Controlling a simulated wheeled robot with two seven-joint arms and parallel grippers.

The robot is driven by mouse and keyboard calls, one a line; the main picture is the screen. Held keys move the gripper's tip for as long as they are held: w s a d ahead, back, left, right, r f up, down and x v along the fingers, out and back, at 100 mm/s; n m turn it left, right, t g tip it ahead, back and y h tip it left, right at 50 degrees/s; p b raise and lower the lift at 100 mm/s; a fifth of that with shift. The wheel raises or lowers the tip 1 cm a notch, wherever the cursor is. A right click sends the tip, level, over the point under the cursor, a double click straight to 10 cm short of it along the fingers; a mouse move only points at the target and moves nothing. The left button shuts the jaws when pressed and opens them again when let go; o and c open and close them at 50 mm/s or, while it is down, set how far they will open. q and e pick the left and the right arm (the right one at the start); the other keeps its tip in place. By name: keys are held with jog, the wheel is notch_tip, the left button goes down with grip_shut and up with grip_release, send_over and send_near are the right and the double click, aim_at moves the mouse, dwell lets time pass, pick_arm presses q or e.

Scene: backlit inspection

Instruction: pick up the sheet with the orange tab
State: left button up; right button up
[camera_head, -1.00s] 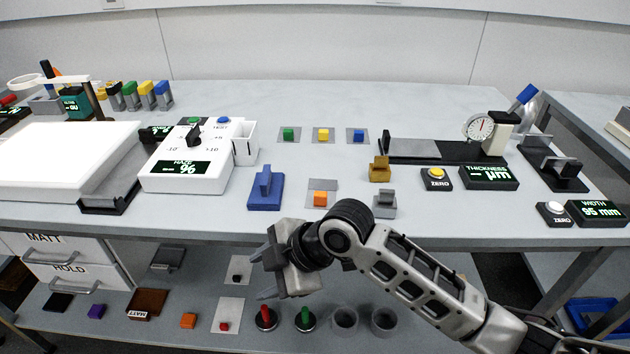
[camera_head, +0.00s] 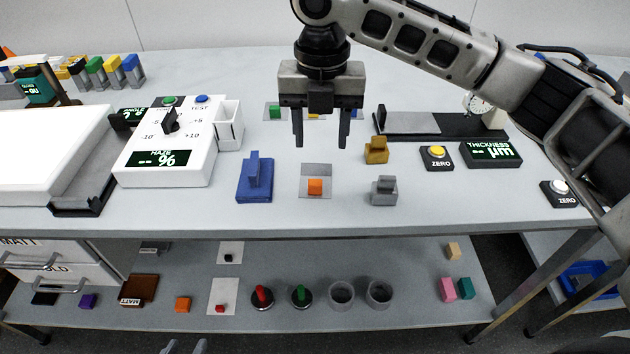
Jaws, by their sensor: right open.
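The sheet with the orange tab (camera_head: 317,170) lies on the bench top, a small pale square with an orange block (camera_head: 315,187) standing on it. My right gripper (camera_head: 321,141) points straight down with its fingers spread and nothing between them. In the picture its fingertips are just above and behind the orange-tab sheet, clear of it. My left gripper (camera_head: 185,346) shows only as two grey tips at the bottom edge; the rest is out of frame.
A blue block with an upright handle (camera_head: 254,180) stands left of the sheet, a grey block (camera_head: 383,190) right of it, a brass one (camera_head: 376,150) behind. Green-tab (camera_head: 276,112) and other tabbed sheets lie partly hidden behind my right gripper. A white haze meter (camera_head: 165,155) stands left.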

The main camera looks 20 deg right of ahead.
send_over(315, 182)
jog(key=f, duration=0.5)
jog(key=shift+s+d, duration=0.3)
jog(key=shift+d, duration=0.05)
jog(key=shift+w+a+f, duration=0.15)
jog(key=shift+f, duration=1.2)
jog(key=shift+w+a+f, duration=0.1)
jog(key=shift+a+f, duration=0.05)
jog(key=shift+f, duration=1.2)
jog(key=c, duration=1.1)
